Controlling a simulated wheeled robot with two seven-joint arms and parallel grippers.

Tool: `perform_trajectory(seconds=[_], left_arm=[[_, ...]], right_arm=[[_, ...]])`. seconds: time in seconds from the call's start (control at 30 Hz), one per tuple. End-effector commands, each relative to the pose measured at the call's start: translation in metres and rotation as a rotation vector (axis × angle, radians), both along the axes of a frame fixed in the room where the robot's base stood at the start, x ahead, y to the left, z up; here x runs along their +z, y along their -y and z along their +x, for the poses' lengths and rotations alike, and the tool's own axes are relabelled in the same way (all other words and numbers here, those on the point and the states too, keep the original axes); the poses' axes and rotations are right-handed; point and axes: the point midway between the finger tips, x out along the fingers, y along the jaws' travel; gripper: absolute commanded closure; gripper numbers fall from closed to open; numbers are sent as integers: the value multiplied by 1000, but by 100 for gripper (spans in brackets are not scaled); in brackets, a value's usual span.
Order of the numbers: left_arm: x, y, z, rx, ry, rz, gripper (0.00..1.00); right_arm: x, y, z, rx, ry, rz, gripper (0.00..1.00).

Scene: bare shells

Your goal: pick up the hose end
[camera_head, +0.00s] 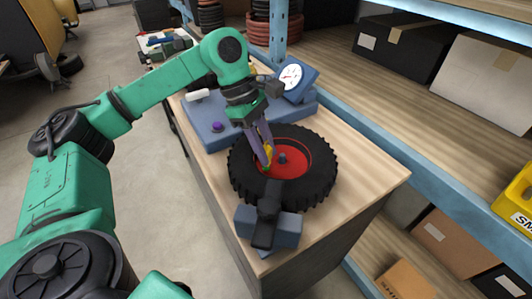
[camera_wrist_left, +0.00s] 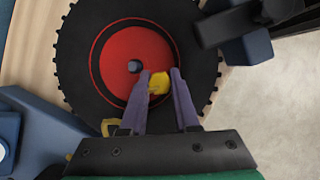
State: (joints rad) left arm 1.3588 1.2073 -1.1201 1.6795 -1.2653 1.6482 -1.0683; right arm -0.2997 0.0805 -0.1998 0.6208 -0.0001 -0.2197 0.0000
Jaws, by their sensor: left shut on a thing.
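The yellow hose end (camera_head: 269,151) sits between the purple fingers of my left gripper (camera_head: 266,166), over the red hub of a black tyred wheel (camera_head: 318,185). In the left wrist view, the yellow end (camera_wrist_left: 159,84) lies between the two fingertips of my left gripper (camera_wrist_left: 159,74), which is shut on it. The wheel (camera_wrist_left: 80,50) lies flat behind it. The fingers hide part of the hose end. A yellow piece (camera_wrist_left: 109,127) also shows left of the fingers. My right gripper is not in view.
The wheel lies on a wooden bench top (camera_head: 372,170). A blue-grey unit with a gauge (camera_head: 291,76) stands behind the wheel. A black and blue-grey clamp-like piece (camera_head: 267,222) is at its near edge. Blue shelving (camera_head: 360,130) with boxes is on the right.

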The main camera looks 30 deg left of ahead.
Motion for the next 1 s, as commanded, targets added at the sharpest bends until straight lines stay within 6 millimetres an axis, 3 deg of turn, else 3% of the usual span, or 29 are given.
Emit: perform_trajectory(seconds=[0.17,0.37,0.67,0.7,0.8,1.0], left_arm=[[4,0,1,1,2,-1,100],[32,0,1,-1,5,-2,100],[120,1,0,-3,6,-3,100],[138,1,0,-1,6,-1,100],[166,0,0,1,4,1,100],[196,0,0,-1,1,1,100]], right_arm=[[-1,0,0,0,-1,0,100],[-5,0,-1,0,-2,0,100],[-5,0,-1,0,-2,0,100],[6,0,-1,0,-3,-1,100],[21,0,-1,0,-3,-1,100],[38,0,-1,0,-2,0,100]])
